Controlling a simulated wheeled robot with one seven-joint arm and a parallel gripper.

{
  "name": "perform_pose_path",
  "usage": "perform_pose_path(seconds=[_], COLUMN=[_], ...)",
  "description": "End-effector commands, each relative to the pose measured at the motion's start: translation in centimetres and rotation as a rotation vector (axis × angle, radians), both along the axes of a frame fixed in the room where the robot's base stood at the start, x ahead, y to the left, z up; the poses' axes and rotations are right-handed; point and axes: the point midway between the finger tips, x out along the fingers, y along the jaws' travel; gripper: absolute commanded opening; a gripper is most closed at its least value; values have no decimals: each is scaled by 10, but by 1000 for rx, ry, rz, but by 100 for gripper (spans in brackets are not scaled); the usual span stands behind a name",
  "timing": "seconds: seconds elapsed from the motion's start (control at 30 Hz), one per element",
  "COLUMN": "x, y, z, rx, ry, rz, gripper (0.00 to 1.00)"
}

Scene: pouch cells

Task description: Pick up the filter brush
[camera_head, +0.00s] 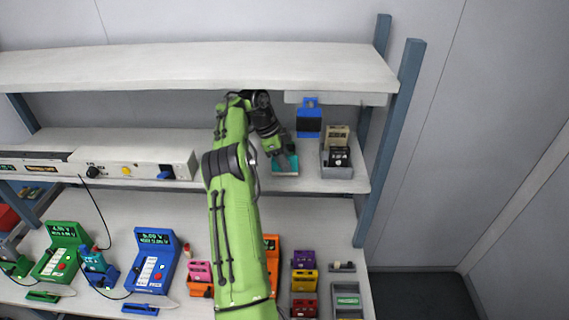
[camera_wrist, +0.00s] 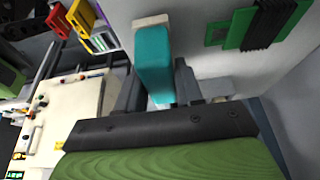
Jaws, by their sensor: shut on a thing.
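The filter brush, a teal block with a pale beige strip along its far end, shows in the wrist view (camera_wrist: 153,62). My gripper (camera_wrist: 156,88) has its dark fingers on both sides of the teal block and is shut on it. In the head view my gripper (camera_head: 279,149) is at the middle shelf, under the upper shelf, with a teal piece (camera_head: 287,165) at its tip. The arm and the fingers hide part of the brush there. I cannot tell whether it touches the shelf.
A blue holder (camera_head: 309,117) and a grey bin (camera_head: 337,172) with tan and black boxes are just right of my gripper. The upper shelf (camera_head: 190,68) is close above. A white instrument panel (camera_head: 135,165) is to the left. Coloured devices stand on the bench below.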

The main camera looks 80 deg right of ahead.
Motion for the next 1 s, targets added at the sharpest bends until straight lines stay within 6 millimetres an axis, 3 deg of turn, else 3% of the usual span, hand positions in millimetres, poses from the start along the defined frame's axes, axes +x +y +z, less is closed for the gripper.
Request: perform_pose_path(seconds=[0.27,0.63,0.8,1.0], x=[-10,-34,-39,-39], y=[49,152,173,176], z=[-6,-4,0,2], rx=[-1,-4,-3,-2], ry=[-5,-2,-1,0], rz=[0,5,1,1], gripper=[5,5,5,5])
